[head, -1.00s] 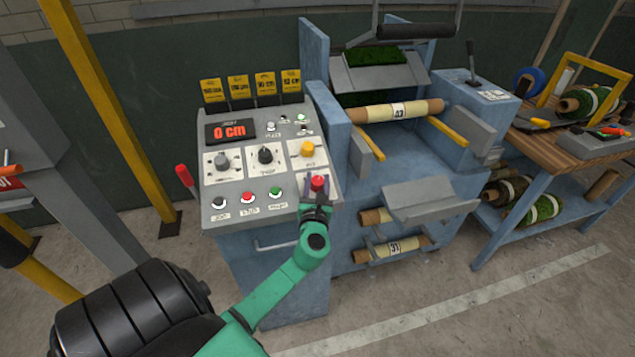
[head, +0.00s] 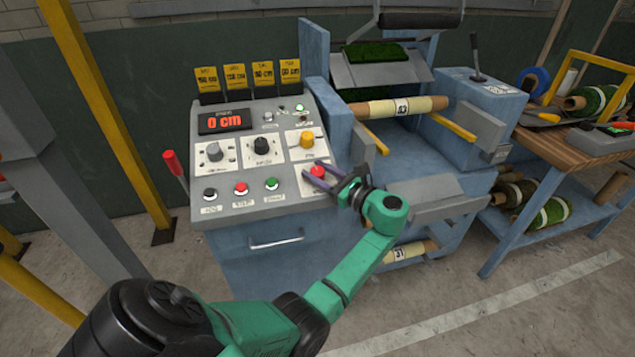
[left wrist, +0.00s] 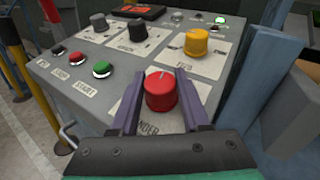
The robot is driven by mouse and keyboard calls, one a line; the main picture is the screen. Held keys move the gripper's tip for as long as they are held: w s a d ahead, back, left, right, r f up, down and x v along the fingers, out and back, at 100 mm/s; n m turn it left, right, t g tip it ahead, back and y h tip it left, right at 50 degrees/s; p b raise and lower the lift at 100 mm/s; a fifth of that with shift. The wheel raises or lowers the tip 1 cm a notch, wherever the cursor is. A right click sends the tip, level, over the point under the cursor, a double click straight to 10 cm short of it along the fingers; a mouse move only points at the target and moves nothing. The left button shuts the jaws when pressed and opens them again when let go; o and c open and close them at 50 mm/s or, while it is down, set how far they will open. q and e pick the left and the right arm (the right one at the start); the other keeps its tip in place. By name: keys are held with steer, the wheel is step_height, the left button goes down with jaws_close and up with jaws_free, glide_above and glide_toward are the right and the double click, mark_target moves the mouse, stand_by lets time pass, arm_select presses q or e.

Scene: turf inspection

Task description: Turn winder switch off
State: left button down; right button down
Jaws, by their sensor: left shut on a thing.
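The winder switch is a red round knob (head: 317,171) at the lower right of the sloped control panel (head: 225,204). In the left wrist view the knob (left wrist: 160,92) sits between two dark purple fingers, above a partly covered label ending in "NDER". A small pale mark shows on its far top edge. My left gripper (head: 318,177) is shut on this knob, with its fingers reaching in from the right in the head view. It also fills the lower middle of the left wrist view (left wrist: 158,105). My right gripper is out of view.
Close by are a yellow knob (head: 306,139), a black knob (head: 261,145) and a grey knob (head: 214,152). Black, red and green (head: 272,184) buttons line the panel's front. The display (head: 225,121) reads 0 cm. A red-handled lever (head: 172,163) stands left of the panel.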

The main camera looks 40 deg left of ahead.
arm_select(q)
steer(key=n+g+b, duration=0.1)
steer(key=g+b, duration=0.1)
steer(key=n+g+h+b, duration=0.1)
steer(key=n+g+b, duration=0.2)
steer(key=n+b, duration=0.1)
steer(key=shift+f+g+h, duration=0.3)
steer(key=shift+g, duration=0.1)
steer(key=shift+r+n+g+h+b, duration=0.2)
steer(key=shift+n+g+h+b, duration=0.6)
steer(key=shift+n+g+b, duration=0.45)
steer(key=shift+c, duration=1.9)
jaws_free()
steer(key=shift+r, duration=0.1)
